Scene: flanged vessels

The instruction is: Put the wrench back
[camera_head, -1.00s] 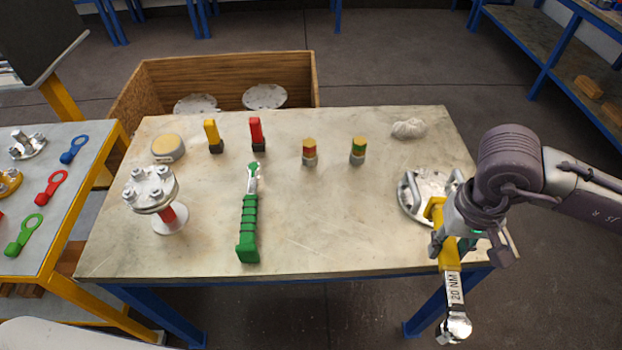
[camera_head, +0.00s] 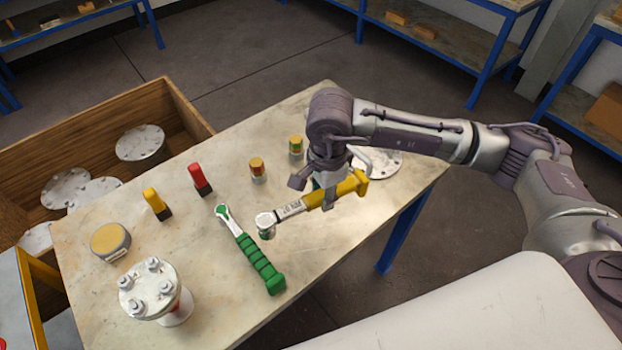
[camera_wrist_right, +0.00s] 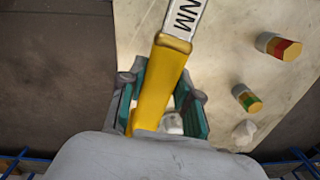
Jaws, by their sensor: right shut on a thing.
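A torque wrench with a yellow handle (camera_head: 347,188) and a silver head (camera_head: 266,222) is in my right gripper (camera_head: 328,193). The right gripper is shut on the yellow handle; in the right wrist view the handle (camera_wrist_right: 160,85) passes between the fingers (camera_wrist_right: 163,100). The wrench lies roughly level over the table (camera_head: 215,285), its head pointing left. A green-handled wrench (camera_head: 255,255) lies on the table, left of and near the yellow wrench's head. My left gripper is out of view.
A flanged vessel (camera_head: 155,290) stands at the table's near left. A flange plate (camera_head: 385,162) lies behind my right gripper. A wooden crate (camera_head: 185,115) stands behind the table.

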